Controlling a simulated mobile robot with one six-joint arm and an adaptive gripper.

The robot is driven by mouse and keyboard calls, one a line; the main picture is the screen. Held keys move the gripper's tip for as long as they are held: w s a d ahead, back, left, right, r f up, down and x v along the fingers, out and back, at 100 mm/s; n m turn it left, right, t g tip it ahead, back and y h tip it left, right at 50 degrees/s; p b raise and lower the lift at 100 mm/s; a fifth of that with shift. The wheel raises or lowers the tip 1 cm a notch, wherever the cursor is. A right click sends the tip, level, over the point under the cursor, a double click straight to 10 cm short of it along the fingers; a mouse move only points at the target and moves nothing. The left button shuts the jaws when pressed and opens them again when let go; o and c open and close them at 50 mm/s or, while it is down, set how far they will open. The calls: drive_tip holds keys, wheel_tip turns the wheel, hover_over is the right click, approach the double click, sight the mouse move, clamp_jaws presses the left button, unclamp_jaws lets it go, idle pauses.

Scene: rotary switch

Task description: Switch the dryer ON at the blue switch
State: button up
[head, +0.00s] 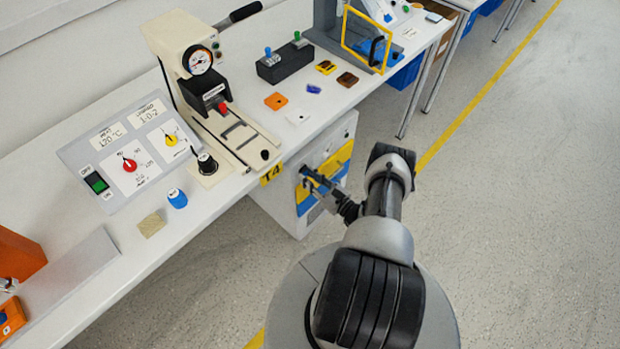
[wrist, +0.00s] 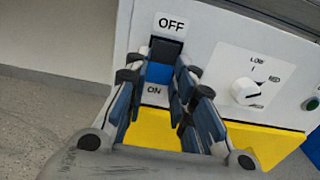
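The dryer is a white box (head: 305,215) with a yellow and blue front under the table's edge. In the wrist view its panel (wrist: 220,50) faces me. A rocker switch (wrist: 160,72) sits between an OFF label above and an ON label below; its upper part is dark and its lower part blue. Which side is pressed in, I cannot tell. My gripper (wrist: 164,66) is in front of the switch, with its two fingers apart, one to each side of it. Nothing is between them but the view of the switch. Contact cannot be judged. In the head view my gripper (head: 318,188) is at the dryer's front.
A white knob (wrist: 246,92) with LOW and MED labels and a green button (wrist: 312,103) are right of the switch. Above stands the worktable (head: 185,232) with a control box (head: 130,150) and a cream press (head: 180,45). The floor (head: 520,200) to the right is clear.

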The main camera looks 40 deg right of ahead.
clamp_jaws()
drive_tip(key=shift+f+t, duration=0.15)
drive_tip(key=shift+t, duration=0.35)
drive_tip(key=o, duration=0.6)
unclamp_jaws()
drive_tip(key=s, duration=0.8)
drive_tip(key=s+d+f, duration=0.1)
drive_tip(key=s, duration=0.3)
drive_tip(key=shift+f, duration=0.1)
